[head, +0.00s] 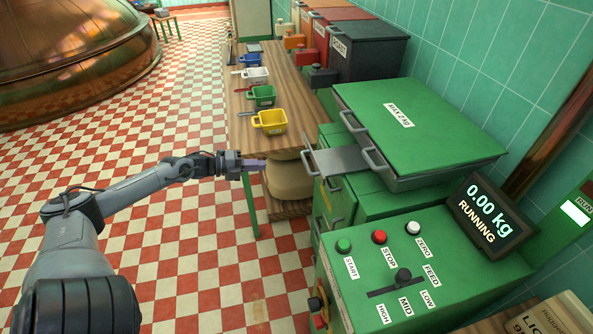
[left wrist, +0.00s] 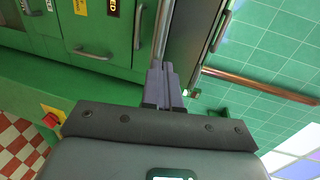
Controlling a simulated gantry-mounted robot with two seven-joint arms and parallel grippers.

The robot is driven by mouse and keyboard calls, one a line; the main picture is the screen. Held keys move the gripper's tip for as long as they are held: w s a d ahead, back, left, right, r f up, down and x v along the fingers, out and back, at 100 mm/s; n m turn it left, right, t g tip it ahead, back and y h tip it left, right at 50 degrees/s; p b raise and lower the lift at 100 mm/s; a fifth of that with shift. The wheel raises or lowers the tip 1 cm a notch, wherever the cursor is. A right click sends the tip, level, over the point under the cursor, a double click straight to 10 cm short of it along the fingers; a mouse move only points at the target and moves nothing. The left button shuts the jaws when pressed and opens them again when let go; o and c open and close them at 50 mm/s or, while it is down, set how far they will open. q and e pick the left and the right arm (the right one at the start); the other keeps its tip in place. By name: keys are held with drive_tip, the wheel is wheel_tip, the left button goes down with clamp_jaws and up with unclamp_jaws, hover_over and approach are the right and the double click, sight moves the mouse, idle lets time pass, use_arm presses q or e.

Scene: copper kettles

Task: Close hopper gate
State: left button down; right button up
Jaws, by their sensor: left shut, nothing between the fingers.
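The hopper gate (head: 341,160) is a flat grey metal plate with a bar handle (head: 311,162). It sticks out to the left from under the green hopper marked MAX 2 KG (head: 425,122). My left gripper (head: 263,165) is shut and empty, to the left of the handle, with a visible gap in the head view. In the left wrist view its closed fingers (left wrist: 165,85) point toward a pale metal bar (left wrist: 161,35) beside a dark slab; I cannot tell whether they touch. My right gripper is not in view.
The green control panel (head: 419,285) has buttons and a feed slider; its display (head: 487,213) reads 0.00 kg RUNNING. A wooden bench (head: 290,142) behind holds yellow (head: 270,121), green and other scoops. Lidded bins (head: 366,52) stand against the wall. Open checkered floor lies left.

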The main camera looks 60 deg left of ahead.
use_arm(q)
drive_tip(key=b+x, duration=0.5)
drive_tip(key=x, duration=0.8)
drive_tip(key=shift+w+b, duration=0.25)
drive_tip(key=shift+b, duration=0.05)
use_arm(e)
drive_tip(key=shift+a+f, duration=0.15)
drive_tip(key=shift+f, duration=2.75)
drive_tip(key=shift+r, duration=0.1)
